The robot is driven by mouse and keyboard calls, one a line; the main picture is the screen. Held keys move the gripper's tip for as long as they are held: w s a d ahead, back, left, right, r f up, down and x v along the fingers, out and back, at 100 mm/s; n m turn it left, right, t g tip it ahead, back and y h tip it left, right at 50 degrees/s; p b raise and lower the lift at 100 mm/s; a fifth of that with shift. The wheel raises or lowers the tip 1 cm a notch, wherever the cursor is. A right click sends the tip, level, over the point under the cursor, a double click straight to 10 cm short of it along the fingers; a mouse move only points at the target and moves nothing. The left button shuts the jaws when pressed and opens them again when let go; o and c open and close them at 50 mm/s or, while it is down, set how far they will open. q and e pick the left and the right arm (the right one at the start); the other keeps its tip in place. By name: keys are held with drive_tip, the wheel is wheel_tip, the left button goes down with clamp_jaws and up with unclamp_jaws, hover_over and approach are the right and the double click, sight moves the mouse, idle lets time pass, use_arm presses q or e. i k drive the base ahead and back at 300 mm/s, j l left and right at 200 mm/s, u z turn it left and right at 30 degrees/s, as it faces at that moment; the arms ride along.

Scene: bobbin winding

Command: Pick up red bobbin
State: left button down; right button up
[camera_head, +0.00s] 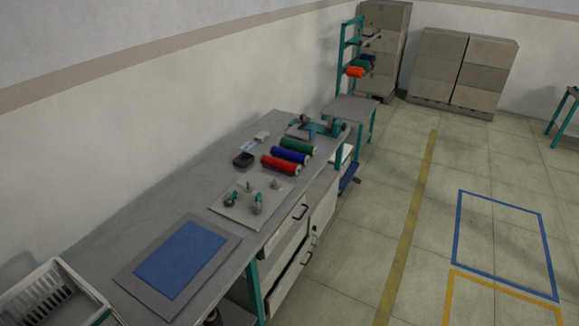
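The red bobbin (280,164) lies on its side on the grey workbench (158,217). It is the nearest of three bobbins in a row. A blue bobbin (290,155) lies just behind it and a green bobbin (298,146) behind that. The red bobbin shows whole, with nothing in front of it. Neither of my grippers shows in the head view.
A plate with upright fittings (247,203) stands in front of the bobbins. A small black tray (243,160) is left of them. A blue mat (180,259) and a white basket (55,290) are nearer. A teal rack (347,50) stands beyond. Floor right of the bench is clear.

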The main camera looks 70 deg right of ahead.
sight(282, 165)
drive_tip(key=z, duration=2.35)
drive_tip(key=i+l+u, duration=0.1)
drive_tip(key=u, duration=0.55)
drive_tip(key=i+l+u, duration=0.25)
drive_tip(key=l+u, duration=0.2)
drive_tip(key=l, duration=0.15)
drive_tip(key=i+l+u, duration=0.25)
drive_tip(key=i+l, duration=0.15)
drive_tip(key=l, duration=0.45)
drive_tip(key=i+l+u, duration=0.1)
drive_tip(key=l, duration=0.5)
drive_tip(key=i+l, duration=0.15)
drive_tip(key=l, duration=0.45)
drive_tip(key=i+l+u, duration=0.1)
drive_tip(key=l, duration=0.5)
drive_tip(key=i+l, duration=0.15)
drive_tip(key=l, duration=0.45)
drive_tip(key=u, duration=0.05)
